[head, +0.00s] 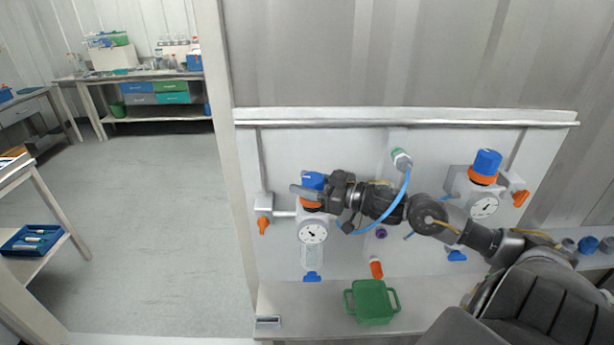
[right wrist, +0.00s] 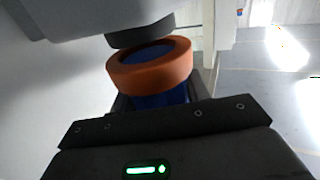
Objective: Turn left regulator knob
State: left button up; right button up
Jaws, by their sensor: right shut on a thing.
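The left regulator has a blue knob (head: 313,180) over an orange ring (head: 311,206), above a round white gauge (head: 313,233). My right gripper (head: 312,191) reaches it from the right and is shut on the blue knob, with its fingers around the knob's sides. In the right wrist view the blue knob (right wrist: 160,100) sits against the dark gripper body, with the orange ring (right wrist: 150,71) beyond it. The fingers hide part of the knob. My left gripper is not in view.
The right regulator (head: 485,165) has a like knob and gauge. An orange valve handle (head: 264,225) is left of the left regulator. A green container (head: 371,302) stands on the shelf below.

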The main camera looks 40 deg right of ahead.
jog(key=shift+r+m+t+h+p, duration=0.3)
jog(key=shift+r+m+h+p, duration=0.1)
jog(key=shift+m+h, duration=0.15)
jog(key=shift+d+f+m+t+h+p, duration=0.15)
jog(key=shift+f+m+t+h+p, duration=0.25)
jog(key=shift+h, duration=0.55)
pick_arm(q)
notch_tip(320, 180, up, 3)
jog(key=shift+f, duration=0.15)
pick_arm(e)
jog(key=o, duration=1)
